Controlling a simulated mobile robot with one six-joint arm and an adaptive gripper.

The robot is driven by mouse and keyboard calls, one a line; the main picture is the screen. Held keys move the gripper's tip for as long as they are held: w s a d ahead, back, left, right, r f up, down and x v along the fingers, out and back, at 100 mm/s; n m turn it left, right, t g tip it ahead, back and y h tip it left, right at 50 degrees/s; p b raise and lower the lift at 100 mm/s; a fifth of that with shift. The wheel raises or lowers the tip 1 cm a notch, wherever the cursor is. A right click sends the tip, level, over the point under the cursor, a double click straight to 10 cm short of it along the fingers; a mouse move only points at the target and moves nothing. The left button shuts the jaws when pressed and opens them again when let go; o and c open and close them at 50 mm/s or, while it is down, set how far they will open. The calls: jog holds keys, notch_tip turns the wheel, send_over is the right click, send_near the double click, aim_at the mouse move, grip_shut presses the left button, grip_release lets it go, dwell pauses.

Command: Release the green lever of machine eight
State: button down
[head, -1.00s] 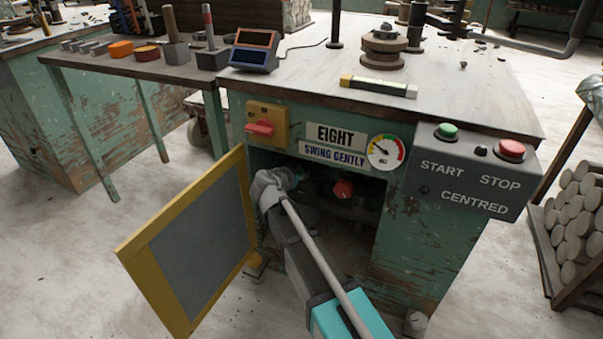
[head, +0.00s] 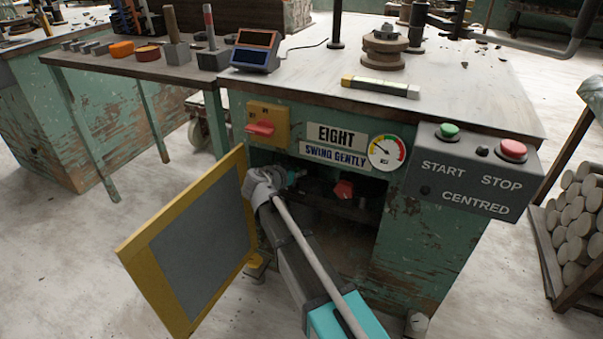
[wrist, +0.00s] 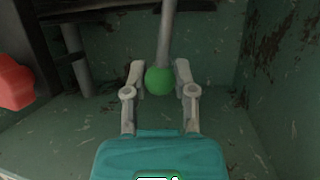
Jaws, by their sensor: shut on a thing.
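The green lever shows in the wrist view as a round green knob (wrist: 159,81) on a grey rod that runs up from it. My gripper (wrist: 159,70) has one finger on each side of the knob and is shut on it. In the head view my wrist is at the open cupboard of machine eight (head: 405,240), near the left side of the opening. My fingers and the green lever are hidden there.
A yellow-framed door (head: 200,240) stands open left of the cupboard. A red knob (head: 343,190) sits inside the cupboard, at the left edge of the wrist view (wrist: 14,82). A red switch (head: 261,128), a gauge (head: 387,152) and a start-stop box (head: 470,185) are on the front.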

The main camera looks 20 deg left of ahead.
jog(key=shift+w+a+f+n+t+h+b, duration=0.15)
jog(key=shift+a+n+t+h+b, duration=0.15)
jog(key=shift+a+n+h+b, duration=0.95)
jog(key=shift+a+n+y+p, duration=0.35)
jog(key=shift+n, duration=0.1)
jog(key=shift+c, duration=2.1)
grip_release()
